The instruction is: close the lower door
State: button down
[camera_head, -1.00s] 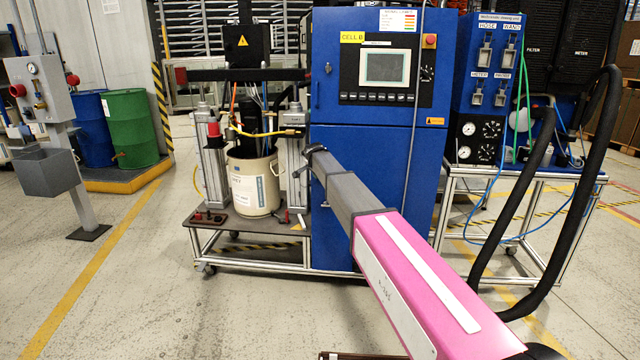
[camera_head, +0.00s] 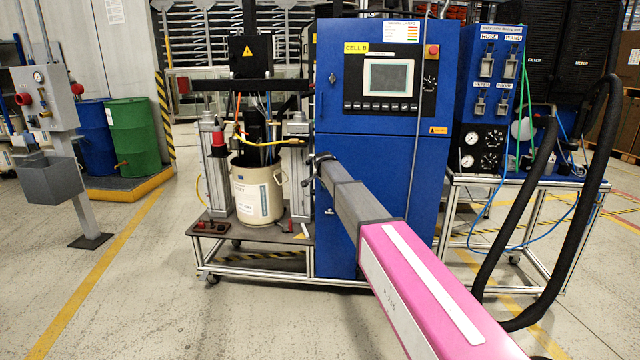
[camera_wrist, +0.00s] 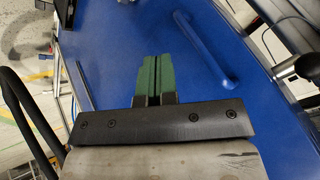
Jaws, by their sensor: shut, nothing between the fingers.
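The lower door (camera_head: 385,185) is the blue front panel on the lower part of the cabinet, below the control screen. It looks nearly flush in the head view; I cannot tell if it is ajar. In the wrist view a blue surface (camera_wrist: 115,55) fills the middle, with a blue bar handle (camera_wrist: 210,50) right of my fingers. My gripper (camera_wrist: 158,62) has green fingers pressed together, empty, pointing over this surface. I cannot tell whether they touch it. In the head view my arm hides part of the door and the fingertips are not clear.
A cream drum (camera_head: 257,188) stands on the wheeled frame left of the cabinet, between metal columns. The floor at front left (camera_head: 130,290) is clear.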

jog(key=s+f+v, duration=0.1)
jog(key=v, duration=0.9)
jog(key=s+d+f+n+g, duration=0.3)
jog(key=s+d+f+n, duration=0.1)
jog(key=s+d+f, duration=1.3)
jog(key=s+d+f+n+g, duration=0.1)
jog(key=s+d+f, duration=0.2)
jog(key=s, duration=0.5)
jog(key=s+d+f+n+g, duration=0.1)
jog(key=s+d+f+n, duration=0.1)
jog(key=s, duration=0.7)
jog(key=s+d+f+n+g, duration=0.2)
jog(key=s+d+f, duration=0.2)
jog(key=s, duration=0.4)
jog(key=shift+s+d+f, duration=0.2)
jog(key=shift+s+d, duration=0.1)
jog(key=shift+d, duration=0.6)
